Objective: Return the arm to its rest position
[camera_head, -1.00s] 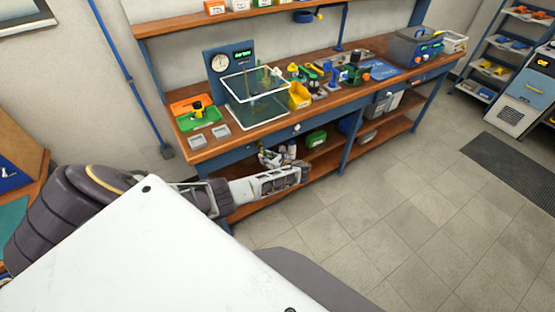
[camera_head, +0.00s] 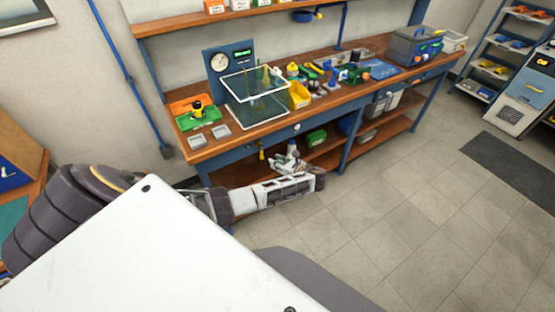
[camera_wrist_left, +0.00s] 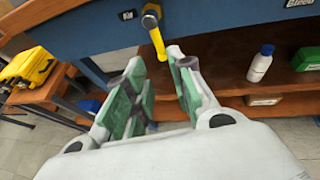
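My left arm (camera_head: 270,191) reaches in from the left in front of the workbench, and its gripper (camera_head: 291,157) hangs before the lower shelf, below the bench top. In the left wrist view the gripper (camera_wrist_left: 156,68) has its two green-padded fingers spread apart with nothing seen between them. Beyond the fingertips, a yellow-handled tool (camera_wrist_left: 154,32) hangs at the blue bench front; it also shows in the head view (camera_head: 262,151), left of the gripper and apart from it. My right gripper is not in view.
The wooden workbench (camera_head: 250,141) holds a clear tank (camera_head: 262,112), a yellow bin (camera_head: 299,95) and a green tray (camera_head: 198,117). A green box (camera_head: 316,137) is on the lower shelf (camera_head: 236,175). A white bottle (camera_wrist_left: 260,64) stands there too.

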